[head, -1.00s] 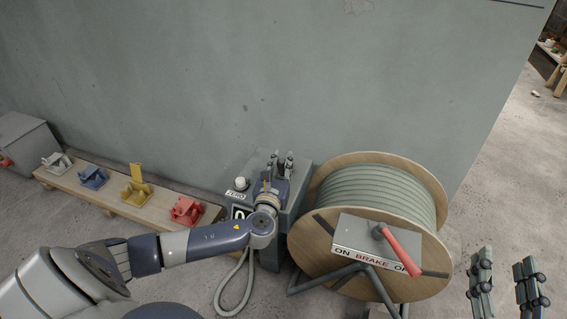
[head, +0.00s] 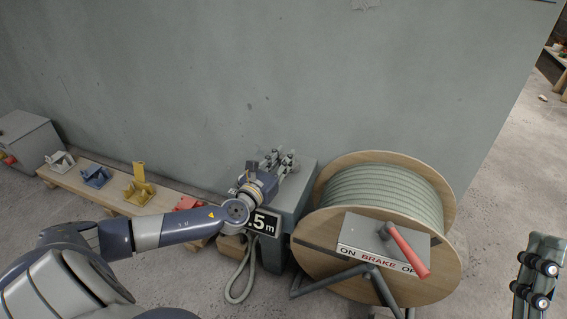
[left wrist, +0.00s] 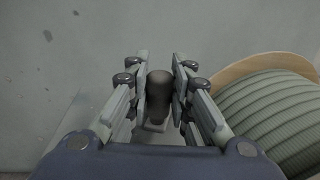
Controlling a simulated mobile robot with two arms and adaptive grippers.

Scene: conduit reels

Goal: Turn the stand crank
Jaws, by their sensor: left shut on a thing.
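My left gripper (head: 279,158) is over the grey stand box (head: 298,190) beside the cable reel. In the left wrist view it (left wrist: 160,68) is shut on the dark, rounded crank handle (left wrist: 159,96), with a finger on each side. The crank arm below the handle is mostly hidden. The box's display (head: 263,222) shows ".5 m"; its left part is covered by my arm. My right gripper (head: 536,272) shows only in part at the lower right, away from the stand; its opening is unclear.
The wooden reel (head: 438,272) with grey-green conduit (head: 385,190) stands right of the box. Its brake box (head: 365,240) has a red lever (head: 408,252) over the "OFF" end. A low bench (head: 115,198) with coloured fixtures is at left. A wall stands behind.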

